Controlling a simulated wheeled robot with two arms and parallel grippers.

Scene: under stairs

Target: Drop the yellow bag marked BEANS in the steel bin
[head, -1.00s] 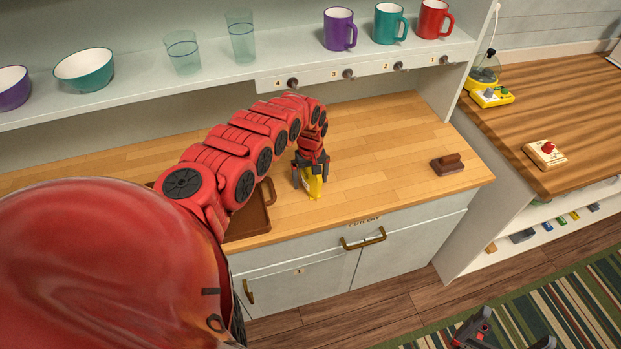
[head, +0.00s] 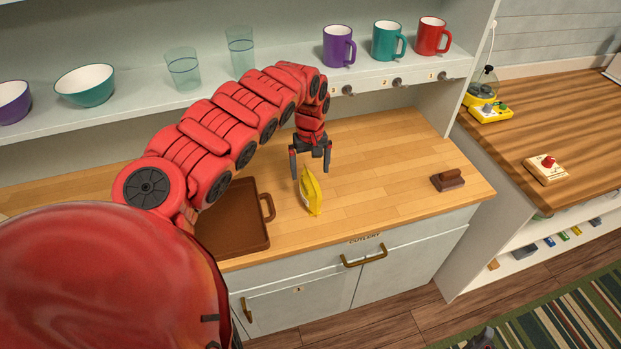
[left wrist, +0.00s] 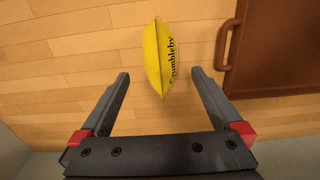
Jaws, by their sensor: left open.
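A yellow bag (head: 311,192) stands on the wooden counter, narrow side up. In the left wrist view the bag (left wrist: 158,58) shows black lettering that reads like "rumbleby"; I see no BEANS on this side. My left gripper (head: 310,176) is open and empty just above the bag, with the bag between its fingers' lines in the left wrist view (left wrist: 160,74). Only a dark tip of what looks like my right gripper (head: 482,338) shows at the bottom edge. No steel bin is in view.
A brown tray (head: 232,243) with a handle lies left of the bag. A small brown block (head: 448,180) sits at the counter's right. The shelf (head: 215,85) above holds mugs, glasses and bowls.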

